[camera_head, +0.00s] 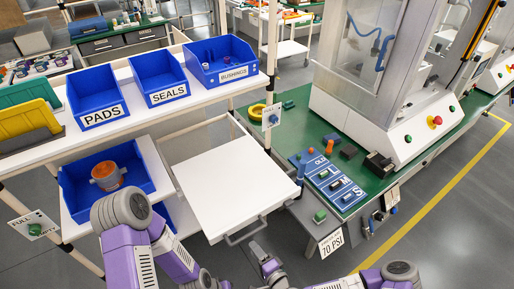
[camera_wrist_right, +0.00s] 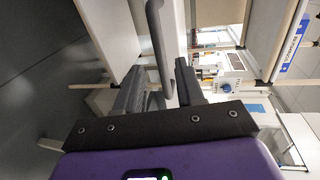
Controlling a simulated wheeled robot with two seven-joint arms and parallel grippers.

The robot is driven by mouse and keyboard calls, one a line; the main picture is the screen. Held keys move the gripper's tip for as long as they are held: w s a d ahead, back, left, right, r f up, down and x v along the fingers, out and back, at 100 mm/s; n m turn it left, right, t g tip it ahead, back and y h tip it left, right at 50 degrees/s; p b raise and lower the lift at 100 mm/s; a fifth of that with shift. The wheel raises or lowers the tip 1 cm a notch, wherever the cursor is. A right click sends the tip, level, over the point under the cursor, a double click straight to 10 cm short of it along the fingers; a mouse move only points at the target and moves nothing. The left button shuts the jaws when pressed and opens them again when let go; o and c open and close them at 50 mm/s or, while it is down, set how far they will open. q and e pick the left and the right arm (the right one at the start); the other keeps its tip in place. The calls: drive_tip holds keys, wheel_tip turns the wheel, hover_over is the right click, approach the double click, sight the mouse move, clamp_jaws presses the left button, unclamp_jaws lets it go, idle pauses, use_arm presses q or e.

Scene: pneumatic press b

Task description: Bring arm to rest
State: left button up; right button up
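My right gripper (camera_head: 262,252) is at the bottom centre of the head view, just in front of the grey handle (camera_head: 246,234) of a white drawer-like panel (camera_head: 228,187). In the right wrist view its two dark fingers (camera_wrist_right: 160,85) stand apart, so it is open. The handle (camera_wrist_right: 158,40) shows between the fingers there; I cannot tell if it touches them. My left arm (camera_head: 130,235), purple and grey, is folded at the lower left of the head view. My left gripper does not show.
Blue bins for pads (camera_head: 96,95), seals (camera_head: 159,78) and bushings (camera_head: 221,60) stand on a white shelf. A lower blue bin (camera_head: 72,187) holds an orange-grey part (camera_head: 108,176). At right, a green table (camera_head: 300,118) carries the press (camera_head: 372,60). Floor is clear beyond the yellow line.

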drive_tip(key=s+f+n+g, duration=0.6)
drive_tip(key=s+f+g, duration=0.1)
drive_tip(key=s, duration=0.1)
drive_tip(key=s+d+n+g+h, duration=0.2)
drive_tip(key=s+d+g+h, duration=0.2)
drive_tip(key=d, duration=0.6)
drive_tip(key=shift+s+d+f+n+g, duration=0.2)
drive_tip(key=shift+s+f+n+g, duration=0.2)
drive_tip(key=shift+s+g, duration=0.3)
drive_tip(key=shift+w, duration=0.15)
idle(0.7)
